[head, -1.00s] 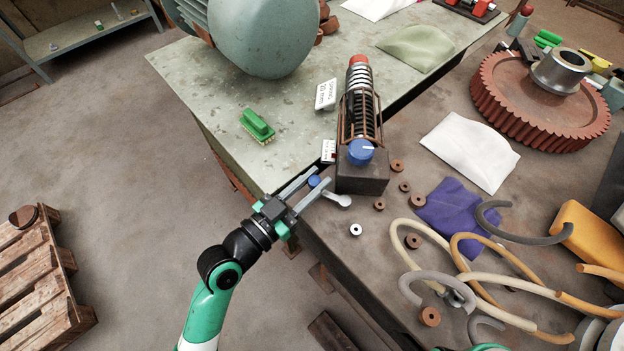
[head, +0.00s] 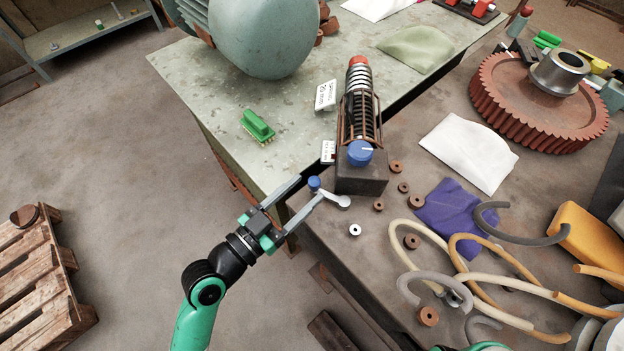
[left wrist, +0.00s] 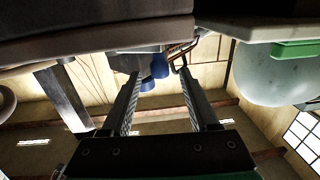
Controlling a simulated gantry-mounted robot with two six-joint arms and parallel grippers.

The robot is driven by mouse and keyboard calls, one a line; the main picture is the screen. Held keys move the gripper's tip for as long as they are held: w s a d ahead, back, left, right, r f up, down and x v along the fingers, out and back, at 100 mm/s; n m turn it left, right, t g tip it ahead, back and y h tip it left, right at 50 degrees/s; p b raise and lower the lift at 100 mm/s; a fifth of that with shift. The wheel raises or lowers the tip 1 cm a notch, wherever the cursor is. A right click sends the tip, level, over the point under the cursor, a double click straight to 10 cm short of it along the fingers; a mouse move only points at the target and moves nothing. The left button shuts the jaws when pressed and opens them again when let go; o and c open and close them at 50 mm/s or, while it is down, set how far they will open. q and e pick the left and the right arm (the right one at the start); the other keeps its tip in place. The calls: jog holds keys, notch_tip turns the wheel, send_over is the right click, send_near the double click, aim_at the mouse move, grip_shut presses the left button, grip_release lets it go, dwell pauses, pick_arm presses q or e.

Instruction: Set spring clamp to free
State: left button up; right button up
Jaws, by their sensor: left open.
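The spring clamp (head: 360,112) stands on the bench, with a coiled spring in a rusty wire frame and a red end. A blue knob (head: 360,152) with a white mark is on its dark base block (head: 362,178). A small grey lever (head: 341,200) with a blue ball end (head: 314,183) sits at the base's lower left. My left gripper (head: 310,187) is open and empty, its fingertips close by the blue ball. I cannot tell whether they touch it. Blue parts show beyond the fingers in the left wrist view (left wrist: 160,92). My right gripper is not in view.
A green brush (head: 258,127) and white label tags (head: 326,95) lie left of the clamp. Several brown rings, a purple cloth (head: 450,208) and curved hoses (head: 480,275) lie to the right. The bench edge runs under my left gripper.

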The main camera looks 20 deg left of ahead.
pick_arm(q)
jog(key=v, duration=0.8)
